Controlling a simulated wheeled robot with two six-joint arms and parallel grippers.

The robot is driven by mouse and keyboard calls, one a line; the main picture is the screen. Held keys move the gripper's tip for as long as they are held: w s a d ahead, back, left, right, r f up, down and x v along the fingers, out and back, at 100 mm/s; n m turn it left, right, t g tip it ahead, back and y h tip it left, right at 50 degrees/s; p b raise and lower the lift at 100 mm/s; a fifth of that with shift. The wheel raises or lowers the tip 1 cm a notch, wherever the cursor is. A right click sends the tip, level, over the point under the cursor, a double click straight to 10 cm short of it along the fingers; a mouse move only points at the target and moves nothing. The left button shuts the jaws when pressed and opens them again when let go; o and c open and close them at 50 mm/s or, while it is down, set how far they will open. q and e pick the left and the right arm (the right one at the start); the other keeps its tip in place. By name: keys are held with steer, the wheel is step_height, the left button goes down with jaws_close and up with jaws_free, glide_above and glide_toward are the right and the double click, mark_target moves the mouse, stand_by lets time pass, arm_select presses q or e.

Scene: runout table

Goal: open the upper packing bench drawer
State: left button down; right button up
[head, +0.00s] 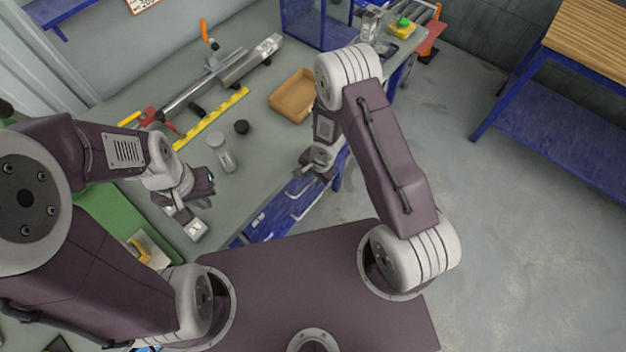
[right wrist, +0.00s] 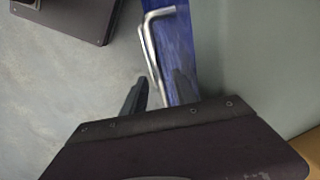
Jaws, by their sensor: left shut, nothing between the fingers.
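The packing bench's blue drawer fronts (head: 275,217) show below the bench's front edge in the head view, with pale bar handles; I cannot clearly tell the upper one apart. In the right wrist view a silver bar handle (right wrist: 152,48) stands out from a blue drawer front (right wrist: 182,45). My right gripper (head: 306,172) is at the bench's front edge. In the right wrist view its fingers (right wrist: 158,95) are apart, with the handle's near end between them; contact cannot be told. My left gripper (head: 190,222) is shut and empty above the bench top's front left part.
The grey bench top (head: 265,165) holds a cardboard-coloured tray (head: 294,96), a clear jar (head: 222,155), a dark puck (head: 241,127), a yellow ruler strip (head: 212,118) and a metal rail. A wood-topped blue table (head: 590,40) stands right. Floor between is clear.

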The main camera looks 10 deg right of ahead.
steer(key=shift+f, duration=0.15)
jaws_close()
stand_by(1.4)
